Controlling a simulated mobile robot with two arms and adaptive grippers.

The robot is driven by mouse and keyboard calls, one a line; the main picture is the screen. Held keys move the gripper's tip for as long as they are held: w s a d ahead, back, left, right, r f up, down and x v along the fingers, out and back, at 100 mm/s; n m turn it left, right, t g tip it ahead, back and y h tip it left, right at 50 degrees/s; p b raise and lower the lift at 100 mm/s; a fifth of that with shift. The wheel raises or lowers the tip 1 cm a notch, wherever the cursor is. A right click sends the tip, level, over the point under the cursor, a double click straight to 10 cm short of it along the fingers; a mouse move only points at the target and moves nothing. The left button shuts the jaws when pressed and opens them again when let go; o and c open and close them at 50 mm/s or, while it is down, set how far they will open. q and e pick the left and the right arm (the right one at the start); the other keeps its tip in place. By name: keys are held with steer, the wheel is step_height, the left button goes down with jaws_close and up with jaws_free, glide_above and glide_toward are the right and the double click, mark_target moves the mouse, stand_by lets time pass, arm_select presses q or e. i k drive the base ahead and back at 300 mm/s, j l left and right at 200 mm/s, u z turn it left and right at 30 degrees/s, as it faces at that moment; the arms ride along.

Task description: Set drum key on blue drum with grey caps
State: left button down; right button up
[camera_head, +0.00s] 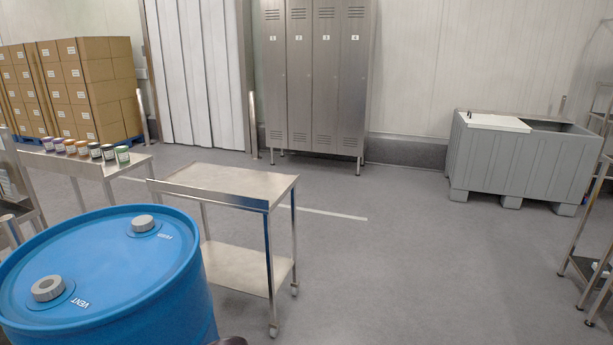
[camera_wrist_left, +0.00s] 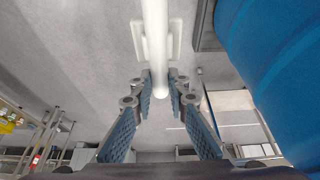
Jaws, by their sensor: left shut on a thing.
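The blue drum (camera_head: 115,265) stands upright at the lower left of the head view. Its top carries two grey caps: a larger one (camera_head: 47,288) next to the word VENT, and a smaller one (camera_head: 143,223) farther back beside another white label. In the left wrist view, my left gripper (camera_wrist_left: 161,92) is shut on the drum key (camera_wrist_left: 155,35), a pale rod with a plate-like cross part. The blue drum (camera_wrist_left: 275,60) fills the right side of that view, apart from the key.
A steel cart (camera_head: 235,183) with an empty top stands just behind the drum. A side table (camera_head: 95,165) holds several small jars. Stacked cartons (camera_head: 90,85), lockers (camera_head: 315,75) and a grey bin (camera_head: 520,165) stand farther back. The floor at centre right is clear.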

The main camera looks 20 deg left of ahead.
mark_target(73, 255)
steer(key=i+l+u, duration=0.1)
steer(key=i+u, duration=0.15)
steer(key=u, duration=0.2)
steer(key=i+l+u, duration=0.25)
steer(key=u, duration=0.25)
steer(key=i+l+u, duration=0.2)
steer(key=u, duration=0.25)
steer(key=i+l+u, duration=0.15)
steer(key=l+u, duration=0.35)
